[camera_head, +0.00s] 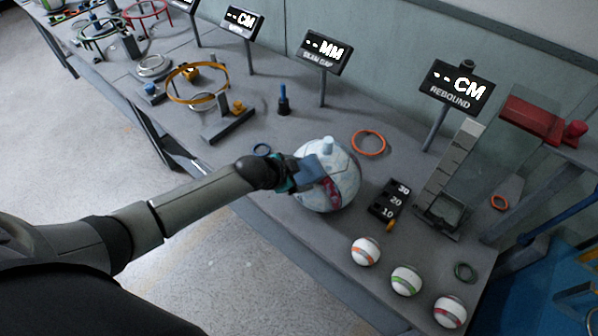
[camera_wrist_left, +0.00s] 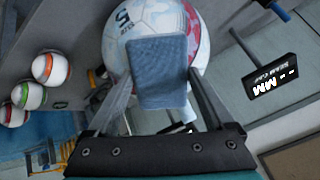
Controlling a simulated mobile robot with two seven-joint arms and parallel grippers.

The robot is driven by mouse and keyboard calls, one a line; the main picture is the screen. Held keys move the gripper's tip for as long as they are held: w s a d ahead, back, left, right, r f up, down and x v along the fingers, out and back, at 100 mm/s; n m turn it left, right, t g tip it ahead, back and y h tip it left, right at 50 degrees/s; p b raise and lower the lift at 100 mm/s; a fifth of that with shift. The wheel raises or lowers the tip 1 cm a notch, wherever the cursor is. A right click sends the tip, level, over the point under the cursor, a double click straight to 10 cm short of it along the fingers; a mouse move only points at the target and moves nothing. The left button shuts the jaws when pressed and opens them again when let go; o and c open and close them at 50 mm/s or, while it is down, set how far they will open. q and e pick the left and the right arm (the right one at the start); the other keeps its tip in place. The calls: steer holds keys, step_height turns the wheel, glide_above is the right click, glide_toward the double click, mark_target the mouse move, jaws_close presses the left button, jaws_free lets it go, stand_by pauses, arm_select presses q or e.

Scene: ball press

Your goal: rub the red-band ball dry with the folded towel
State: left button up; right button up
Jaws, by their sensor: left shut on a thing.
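A large white ball (camera_head: 340,190) with a red band and bluish patches sits on the grey bench. It also fills the top middle of the left wrist view (camera_wrist_left: 122,45), where a "5" shows on it. My left gripper (camera_head: 303,173) is shut on the folded blue towel (camera_wrist_left: 158,72). The towel also shows in the head view (camera_head: 313,170), in front of the ball's left side and seemingly against it. The towel hides part of the ball and its band. My right gripper is not in view.
Small balls with orange (camera_head: 365,251), green (camera_head: 406,280) and red-pink (camera_head: 450,311) bands lie near the front edge. A black number block (camera_head: 389,199) and an orange ring (camera_head: 368,143) are close to the large ball. The rebound stand (camera_head: 450,180) rises at right.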

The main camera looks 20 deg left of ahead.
arm_select(q)
steer(key=shift+s+d+p, duration=0.25)
steer(key=shift+d, duration=0.35)
steer(key=shift+s+d+p, duration=0.2)
steer(key=shift+d+p, duration=0.05)
steer(key=shift+d, duration=0.35)
steer(key=shift+a, duration=0.1)
steer(key=shift+w+a+b, duration=0.2)
steer(key=shift+w+a, duration=0.05)
steer(key=shift+a, duration=0.45)
steer(key=shift+w+a+b, duration=0.2)
steer(key=shift+w+a, duration=0.05)
steer(key=shift+a, duration=0.4)
steer(key=shift+s+d+p, duration=0.25)
steer(key=shift+d+p, duration=0.15)
steer(key=shift+d, duration=0.35)
steer(key=shift+s+d+p, duration=0.25)
steer(key=shift+d+p, duration=0.15)
steer(key=shift+d, duration=0.3)
steer(key=shift+w+a+b, duration=0.25)
steer(key=shift+w+a, duration=0.05)
steer(key=shift+a, duration=0.45)
steer(key=shift+w+a+b, duration=0.2)
steer(key=shift+w+a, duration=0.05)
steer(key=shift+a, duration=0.45)
steer(key=shift+r, duration=0.1)
steer(key=p+v, duration=0.6)
steer(key=p, duration=0.1)
steer(key=shift+d, duration=0.1)
